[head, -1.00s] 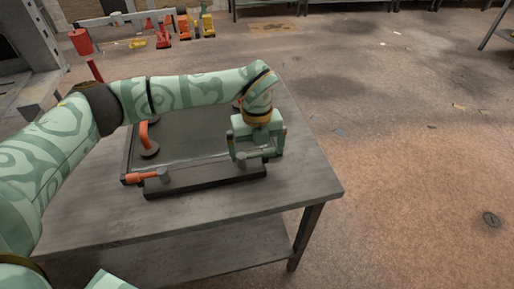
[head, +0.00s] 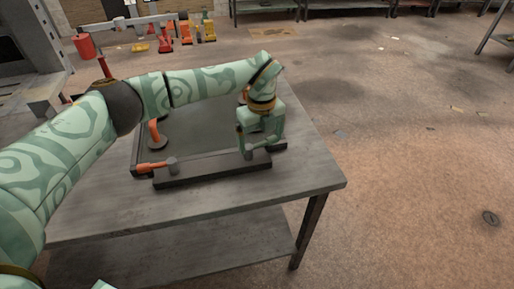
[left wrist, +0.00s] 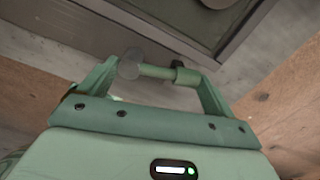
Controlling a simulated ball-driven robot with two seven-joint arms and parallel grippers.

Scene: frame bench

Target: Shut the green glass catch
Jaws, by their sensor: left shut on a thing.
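The green glass catch (left wrist: 158,71) shows in the left wrist view as a short green bar beside a round grey pivot (left wrist: 131,63). My left gripper (head: 258,148) is at the right end of the dark front bar (head: 212,172) of the frame. In the left wrist view the bar lies between the fingers of my left gripper (left wrist: 155,72), which is shut on it. In the head view the gripper hides most of the catch. The glass pane (head: 205,128) lies in the frame behind the bar. My right gripper is out of view.
An orange catch (head: 151,167) sits at the left end of the front bar. An orange-handled cup (head: 154,134) stands on the pane. The grey table (head: 300,172) has free room in front and at right. Red and yellow things stand on the floor behind.

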